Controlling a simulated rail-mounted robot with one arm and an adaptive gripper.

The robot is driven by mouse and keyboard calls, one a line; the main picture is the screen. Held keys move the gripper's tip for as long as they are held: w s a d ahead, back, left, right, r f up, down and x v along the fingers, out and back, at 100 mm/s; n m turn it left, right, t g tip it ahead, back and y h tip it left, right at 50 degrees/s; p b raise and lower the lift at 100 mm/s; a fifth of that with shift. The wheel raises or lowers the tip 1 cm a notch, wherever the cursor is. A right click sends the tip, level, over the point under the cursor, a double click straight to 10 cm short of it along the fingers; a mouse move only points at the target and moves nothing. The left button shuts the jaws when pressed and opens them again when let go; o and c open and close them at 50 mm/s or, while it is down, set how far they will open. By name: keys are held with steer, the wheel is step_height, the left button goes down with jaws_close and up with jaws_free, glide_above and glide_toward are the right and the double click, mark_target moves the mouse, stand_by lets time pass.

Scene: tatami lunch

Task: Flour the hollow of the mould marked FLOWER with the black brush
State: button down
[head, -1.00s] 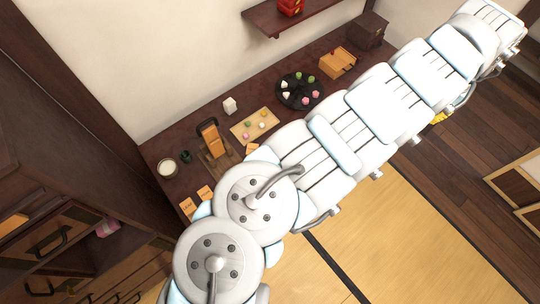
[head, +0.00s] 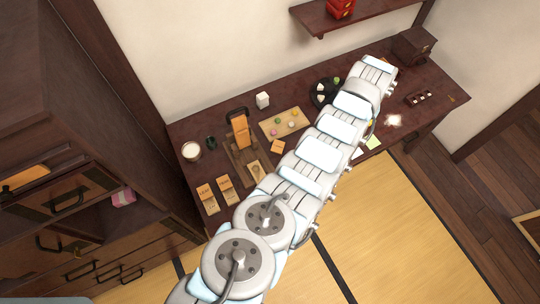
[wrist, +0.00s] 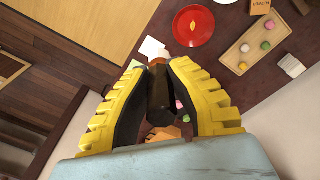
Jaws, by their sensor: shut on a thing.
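My gripper (wrist: 160,65) is shut on a dark-handled tool (wrist: 159,92) that looks like the black brush, with a brown part at its far end. In the wrist view it points away from me over the table. Its bristles are not clear. In the head view my arm hides the gripper and the tool. Several wooden pieces with orange labels stand at the table's left, among them two at the front edge (head: 206,192) (head: 226,184).
A tray of sweets (head: 284,116) and a dark round plate (head: 318,98) lie on the table (head: 435,77). A bright white patch (head: 393,121) lies near its right front. A red plate (wrist: 205,40) is beyond the fingers. An upright wooden stand (head: 239,135) and a white cup (head: 191,152) are at left.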

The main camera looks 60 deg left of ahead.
steer(key=s+a+f+n+b, duration=0.1)
steer(key=s+a+f+n, duration=0.1)
steer(key=s+a+f, duration=0.65)
steer(key=s+a+f+n+b, duration=0.1)
steer(key=s+a+f+n, duration=0.15)
steer(key=s+f, duration=0.65)
steer(key=s+a+f+n+b, duration=0.1)
steer(key=s+a+f, duration=0.45)
steer(key=s, duration=0.85)
steer(key=shift+w+a+f+b, duration=0.1)
steer(key=shift+a+f+b, duration=0.1)
steer(key=shift+f+b, duration=0.9)
steer(key=shift+w+a+f+b, duration=0.15)
steer(key=shift+f+b, duration=0.45)
steer(key=shift+f, duration=0.85)
steer(key=shift+s+f+b, duration=0.1)
steer(key=shift+f+b, duration=0.45)
steer(key=shift+f, duration=0.6)
steer(key=shift+w, duration=0.2)
steer(key=shift+s, duration=0.4)
steer(key=shift+w+a+n, duration=0.2)
steer(key=shift+n, duration=0.05)
steer(key=shift+d+p, duration=0.4)
steer(key=shift+w+a, duration=0.15)
steer(key=shift+w, duration=0.05)
